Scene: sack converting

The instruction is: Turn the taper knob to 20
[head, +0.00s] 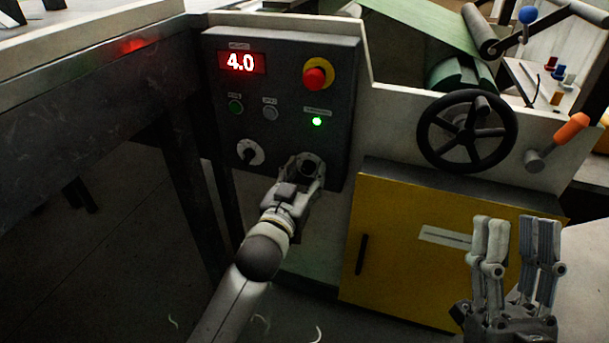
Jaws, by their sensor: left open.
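A dark control panel (335,60) faces me, with a red display (241,63) reading 4.0. A black knob on a white dial (250,152) sits at its lower left. A second dark knob (309,165) at the lower right is partly hidden by my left gripper (308,162). The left gripper is open, its fingers around or right in front of that second knob; I cannot tell whether they touch it. The small labels and dial marks are unreadable, so I cannot tell which knob is the taper knob. My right gripper (516,240) is open and empty, away from the panel.
A black handwheel (466,131), an orange-handled lever (560,140) and a yellow cabinet (400,235) lie to the right.

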